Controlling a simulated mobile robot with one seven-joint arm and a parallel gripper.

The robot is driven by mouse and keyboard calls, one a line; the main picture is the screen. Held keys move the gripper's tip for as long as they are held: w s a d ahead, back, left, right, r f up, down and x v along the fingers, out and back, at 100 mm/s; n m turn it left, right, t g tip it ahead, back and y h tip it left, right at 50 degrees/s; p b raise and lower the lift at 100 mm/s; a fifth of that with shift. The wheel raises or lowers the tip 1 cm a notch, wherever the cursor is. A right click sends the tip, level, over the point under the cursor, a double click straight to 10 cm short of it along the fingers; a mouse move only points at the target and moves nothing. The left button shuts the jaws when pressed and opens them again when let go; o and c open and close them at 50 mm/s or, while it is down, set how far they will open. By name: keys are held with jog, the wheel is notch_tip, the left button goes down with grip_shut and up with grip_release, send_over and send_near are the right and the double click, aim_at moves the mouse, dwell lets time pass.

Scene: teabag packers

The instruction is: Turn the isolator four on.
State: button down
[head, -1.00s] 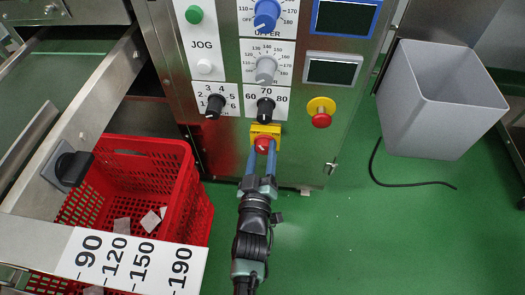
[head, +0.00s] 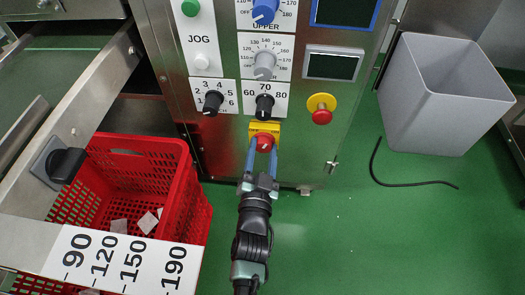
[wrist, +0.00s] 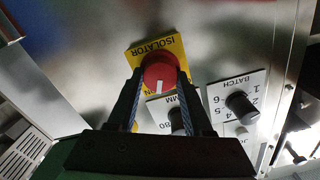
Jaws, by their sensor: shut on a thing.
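The isolator is a red round knob (head: 264,142) on a yellow plate (head: 264,127), low on the steel panel. In the wrist view the knob (wrist: 160,72) has a white mark at its edge nearest my gripper, beside the partly hidden letters ON. The yellow plate (wrist: 175,44) reads ISOLATOR. My gripper (head: 262,148) reaches up from below. Its two blue fingers stand on either side of the red knob and are shut on it. The wrist view also shows my gripper (wrist: 160,77) with a finger on each side of the knob.
Above the isolator are a black dial (head: 264,106), a grey dial (head: 264,66) and a red stop button on yellow (head: 321,110). A red crate (head: 188,190) stands at the left under a conveyor. A grey bin (head: 440,100) stands at the right. Green floor lies open between.

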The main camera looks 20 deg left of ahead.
jog(key=shift+f+m+b, duration=0.1)
jog(key=shift+m+b, duration=0.35)
jog(key=shift+m, duration=1.65)
jog(key=shift+c, duration=1.5)
grip_release()
jog(key=p+v, duration=0.3)
jog(key=v, duration=1)
